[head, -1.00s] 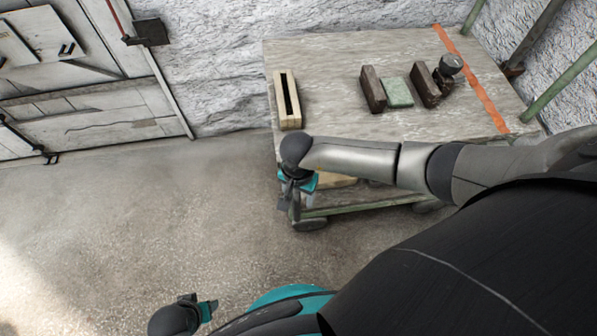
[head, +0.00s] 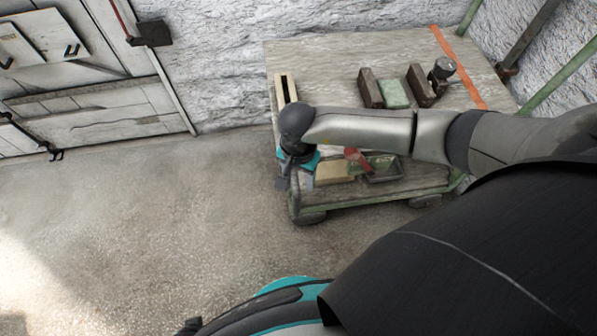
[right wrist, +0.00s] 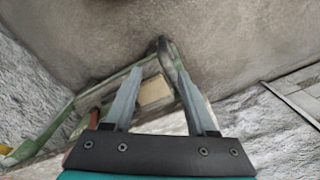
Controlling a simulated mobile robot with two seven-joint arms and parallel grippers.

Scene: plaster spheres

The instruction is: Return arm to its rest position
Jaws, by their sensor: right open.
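My right arm (head: 365,130) reaches across the head view from the right, in front of the cart's near edge. My right gripper (head: 284,184) hangs at its end by the cart's front left corner, pointing down. In the right wrist view its two fingers (right wrist: 152,90) are apart with nothing held between them. A pale block on the cart's lower shelf shows behind the gap. My left gripper shows only as a small dark bit (head: 188,326) at the bottom edge of the head view, and its jaws cannot be made out.
The cart top (head: 330,60) holds a slotted wooden block (head: 287,88), two dark brown blocks, a green block (head: 394,93) and a dark round-topped object (head: 443,69). The lower shelf holds a pale block (head: 334,172) and a grey tray (head: 383,170). Open floor (head: 130,220) lies left.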

